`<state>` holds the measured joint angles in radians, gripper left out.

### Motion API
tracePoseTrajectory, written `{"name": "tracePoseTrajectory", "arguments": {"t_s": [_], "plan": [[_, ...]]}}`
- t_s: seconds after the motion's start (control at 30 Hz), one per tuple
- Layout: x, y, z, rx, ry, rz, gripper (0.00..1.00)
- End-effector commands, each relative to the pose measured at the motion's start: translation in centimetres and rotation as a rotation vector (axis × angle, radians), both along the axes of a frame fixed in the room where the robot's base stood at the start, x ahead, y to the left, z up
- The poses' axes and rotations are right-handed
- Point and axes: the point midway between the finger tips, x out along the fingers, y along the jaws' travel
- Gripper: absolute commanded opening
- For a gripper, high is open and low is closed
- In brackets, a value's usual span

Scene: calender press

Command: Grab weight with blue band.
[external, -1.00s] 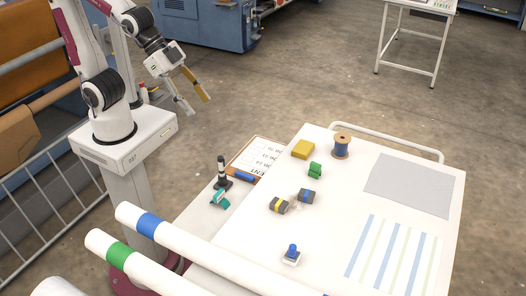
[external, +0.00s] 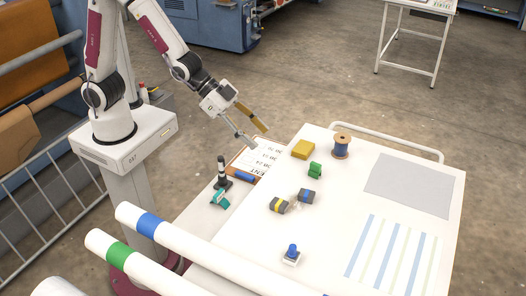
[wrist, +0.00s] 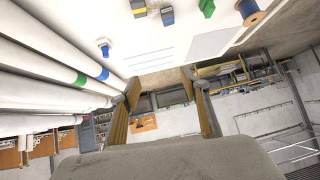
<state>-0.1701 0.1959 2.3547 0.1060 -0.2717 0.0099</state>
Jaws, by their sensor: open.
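The dark grey weight with the blue band (external: 306,195) lies on the white table, right beside a similar weight with a yellow band (external: 279,205). In the wrist view the blue-banded weight (wrist: 167,15) shows at the top edge. My gripper (external: 258,138) is open and empty.
A blue-knobbed piece (external: 291,256) is in front. A clipboard (external: 258,156) and a black-handled stamp (external: 221,172) are at the left. White rolls border the front left.

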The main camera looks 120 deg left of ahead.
Motion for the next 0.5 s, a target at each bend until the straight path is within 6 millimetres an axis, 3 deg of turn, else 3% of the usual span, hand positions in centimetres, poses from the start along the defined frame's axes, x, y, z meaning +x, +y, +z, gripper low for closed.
{"name": "tracePoseTrajectory", "arguments": {"t_s": [0.5], "plan": [[4.7, 2.5, -7.4, -0.001, -0.106, 0.002, 0.46]]}}
